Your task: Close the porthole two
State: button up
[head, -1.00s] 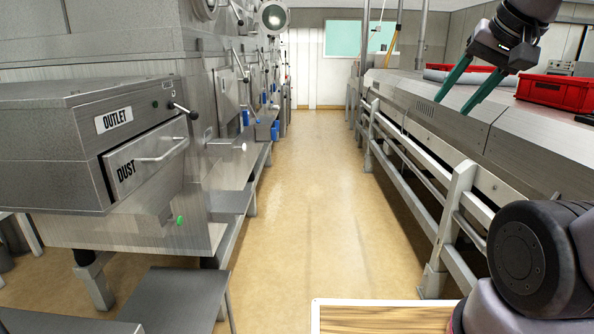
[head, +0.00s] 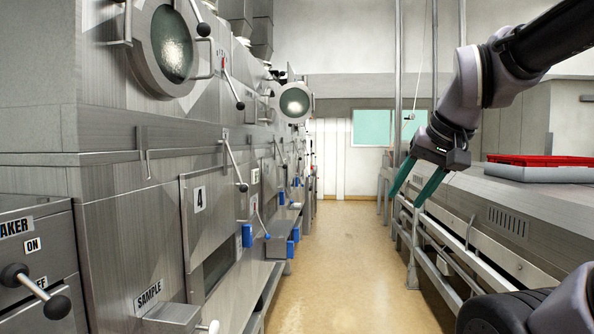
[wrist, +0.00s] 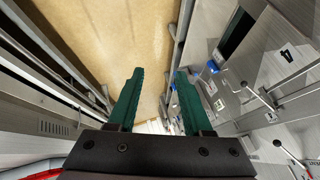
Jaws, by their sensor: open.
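Two round glass portholes show on the steel machine on the left in the head view. The nearer porthole (head: 165,45) is large, at the upper left, with a metal rim and a handle beside it. The farther porthole (head: 294,102) stands out from the machine's face over the aisle side and faces me, so it looks swung open. No number shows on either, so I cannot tell which is two. My gripper (head: 405,199), with green fingers, is open and empty over the right side of the aisle, apart from both portholes. It also shows in the wrist view (wrist: 159,72).
Levers with black knobs (head: 241,187) and blue handles (head: 247,236) stick out from the left machine. A sample box (head: 172,315) juts out low. A long steel housing with rails (head: 530,195) lines the right, carrying a red tray (head: 540,160). The aisle floor (head: 345,260) is clear.

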aim_at(295, 103)
jog(key=i+u, duration=0.15)
jog(key=i, duration=0.7)
